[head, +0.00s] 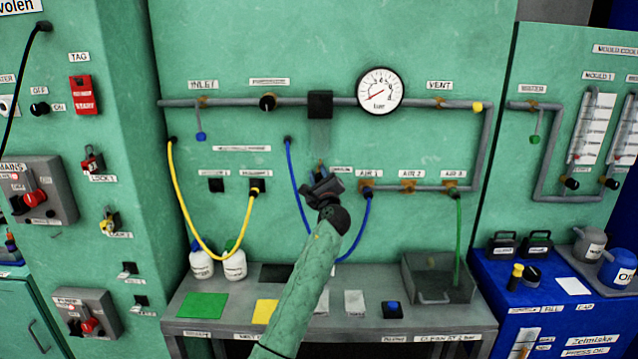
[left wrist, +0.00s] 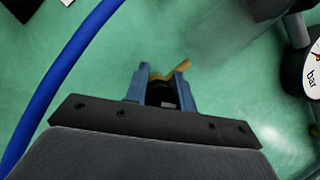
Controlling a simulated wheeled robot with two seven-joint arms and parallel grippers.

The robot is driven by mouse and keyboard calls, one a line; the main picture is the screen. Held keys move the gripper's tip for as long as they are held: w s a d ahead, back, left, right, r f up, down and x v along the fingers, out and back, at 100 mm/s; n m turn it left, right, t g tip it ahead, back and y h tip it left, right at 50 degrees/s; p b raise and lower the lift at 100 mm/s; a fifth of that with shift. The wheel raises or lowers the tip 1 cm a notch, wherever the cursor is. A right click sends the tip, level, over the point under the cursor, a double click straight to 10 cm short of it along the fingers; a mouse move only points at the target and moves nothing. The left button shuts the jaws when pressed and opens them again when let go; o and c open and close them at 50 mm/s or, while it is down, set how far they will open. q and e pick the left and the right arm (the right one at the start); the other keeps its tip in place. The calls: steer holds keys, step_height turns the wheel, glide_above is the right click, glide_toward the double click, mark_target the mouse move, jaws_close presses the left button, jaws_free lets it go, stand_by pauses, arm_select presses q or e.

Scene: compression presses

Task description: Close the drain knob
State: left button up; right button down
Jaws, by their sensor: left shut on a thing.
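My left gripper (head: 321,174) is at the green panel, below the black filter block (head: 320,104) and its clear bowl (head: 320,132). In the left wrist view the blue fingers (left wrist: 161,88) are shut on a small dark knob, the drain knob (left wrist: 160,96), with a brass-coloured piece (left wrist: 183,66) just beyond it. In the head view my gripper and wrist mostly hide the knob. I cannot tell from the pictures how far it is turned. My right gripper is not in view.
A blue hose (head: 292,175) hangs close to the left of my gripper; it also shows in the left wrist view (left wrist: 62,80). The gauge (head: 380,91) is up to the right. The AIR 1 valve (head: 367,187) is close on the right. A bench (head: 440,318) stands below.

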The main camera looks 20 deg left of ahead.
arm_select(q)
steer(key=n+g+b, duration=0.1)
steer(key=n, duration=0.2)
steer(key=n+g+b, duration=0.1)
steer(key=n, duration=0.1)
steer(key=n+g+y+b, duration=0.1)
steer(key=n, duration=0.2)
steer(key=shift+a+f+n+g, duration=0.1)
steer(key=shift+f+n+g, duration=0.2)
steer(key=shift+f, duration=0.05)
steer(key=shift+n+g, duration=0.3)
steer(key=shift+n, duration=0.4)
steer(key=shift+s+f+n+g+b, duration=0.1)
steer(key=shift+n+g+b, duration=0.2)
steer(key=shift+n, duration=0.5)
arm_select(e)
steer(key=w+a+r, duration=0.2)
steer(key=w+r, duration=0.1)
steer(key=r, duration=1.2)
arm_select(q)
steer(key=shift+h, duration=0.3)
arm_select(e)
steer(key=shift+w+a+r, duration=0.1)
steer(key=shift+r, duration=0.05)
arm_select(q)
steer(key=o, duration=1)
steer(key=shift+a, duration=0.1)
